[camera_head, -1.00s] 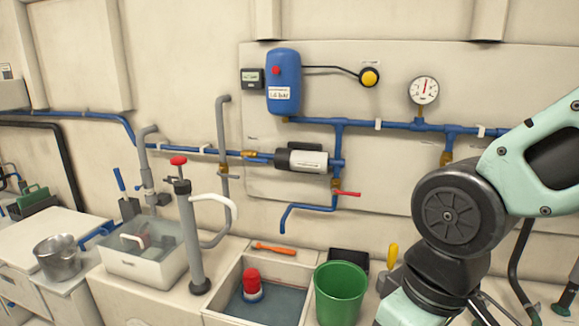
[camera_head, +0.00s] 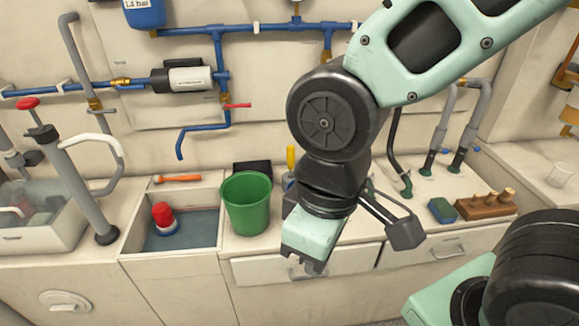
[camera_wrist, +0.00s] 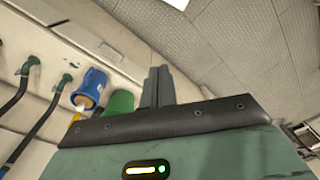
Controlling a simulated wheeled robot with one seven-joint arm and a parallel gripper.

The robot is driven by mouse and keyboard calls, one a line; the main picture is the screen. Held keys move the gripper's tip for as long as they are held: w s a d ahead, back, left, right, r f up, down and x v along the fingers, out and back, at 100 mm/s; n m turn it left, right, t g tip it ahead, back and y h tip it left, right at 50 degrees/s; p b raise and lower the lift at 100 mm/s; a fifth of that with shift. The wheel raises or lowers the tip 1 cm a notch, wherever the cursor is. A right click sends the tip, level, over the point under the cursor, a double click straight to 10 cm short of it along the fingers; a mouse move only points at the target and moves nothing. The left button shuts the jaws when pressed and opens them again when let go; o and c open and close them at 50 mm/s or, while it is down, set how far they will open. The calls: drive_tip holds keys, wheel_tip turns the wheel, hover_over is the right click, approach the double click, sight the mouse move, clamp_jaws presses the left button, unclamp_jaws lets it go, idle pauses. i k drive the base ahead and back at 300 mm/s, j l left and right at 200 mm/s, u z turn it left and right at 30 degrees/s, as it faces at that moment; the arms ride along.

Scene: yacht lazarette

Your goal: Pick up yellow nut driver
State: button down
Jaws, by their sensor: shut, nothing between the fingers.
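A yellow upright handle (camera_head: 291,158), likely the nut driver, stands at the back of the counter just right of the green bucket. Its lower part is hidden by my arm, and a bit of blue shows beside its base. In the wrist view a small yellow patch (camera_wrist: 76,117) shows by a blue container (camera_wrist: 92,86); I cannot tell whether it is the same handle. My gripper (camera_head: 309,268) points down in front of the drawers, below and apart from the handle in the picture. Its fingers (camera_wrist: 158,86) are together and empty.
The green bucket (camera_head: 246,203) stands left of my gripper, beside a sink (camera_head: 140,240) with a red-topped item (camera_head: 164,217). Right of my arm are hoses, a blue sponge (camera_head: 442,210) and a wooden block (camera_head: 487,207) with pegs. Blue pipes run along the wall.

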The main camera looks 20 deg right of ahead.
sight(291, 148)
drive_tip(key=i+j, duration=0.15)
drive_tip(key=i, duration=0.3)
drive_tip(key=i+j+z, duration=0.15)
drive_tip(key=i, duration=0.35)
